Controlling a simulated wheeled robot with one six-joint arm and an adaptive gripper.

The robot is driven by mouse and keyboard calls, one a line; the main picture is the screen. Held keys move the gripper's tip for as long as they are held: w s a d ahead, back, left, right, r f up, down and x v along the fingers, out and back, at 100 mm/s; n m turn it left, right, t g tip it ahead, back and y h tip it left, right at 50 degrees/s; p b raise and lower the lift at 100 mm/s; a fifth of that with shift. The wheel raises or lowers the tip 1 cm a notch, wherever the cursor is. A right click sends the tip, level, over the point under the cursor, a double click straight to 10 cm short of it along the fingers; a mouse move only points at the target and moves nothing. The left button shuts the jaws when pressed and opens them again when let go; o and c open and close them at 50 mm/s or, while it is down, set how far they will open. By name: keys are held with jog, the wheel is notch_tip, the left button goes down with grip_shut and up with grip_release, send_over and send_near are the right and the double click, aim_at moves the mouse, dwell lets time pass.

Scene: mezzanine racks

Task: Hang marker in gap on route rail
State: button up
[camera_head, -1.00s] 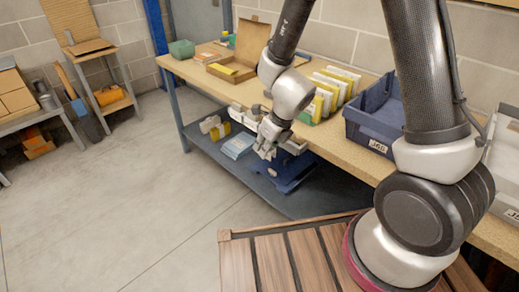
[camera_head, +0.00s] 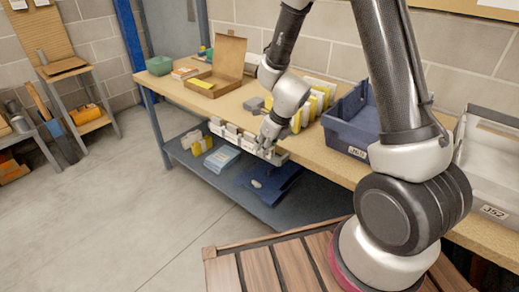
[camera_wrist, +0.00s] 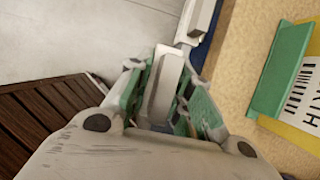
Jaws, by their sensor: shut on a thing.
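The route rail (camera_head: 245,147) runs along the front edge of the workbench, with several pale grey-white markers (camera_head: 231,131) hanging on it. My gripper (camera_head: 266,146) is at the right part of the rail, close against it. In the wrist view my gripper (camera_wrist: 168,98) is shut on a pale grey block-like marker (camera_wrist: 165,83) between its green-padded fingers. Another pale piece (camera_wrist: 198,18) stands just beyond, at the top. The gap is not clear to see; my gripper and wrist cover that part of the rail.
Yellow-and-white cards (camera_head: 318,103) stand on the bench behind my gripper. A blue bin (camera_head: 352,128) is to their right, and an open cardboard box (camera_head: 212,88) lies left. The lower shelf (camera_head: 228,187) holds blue and white items.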

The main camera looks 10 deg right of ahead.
jog(key=shift+w+d, duration=0.45)
jog(key=shift+d, duration=0.2)
jog(key=shift+w+d, duration=0.4)
jog(key=shift+d, duration=0.2)
jog(key=shift+a+f, duration=0.1)
jog(key=shift+f, duration=2)
jog(key=o, duration=1)
jog(key=shift+r, duration=0.1)
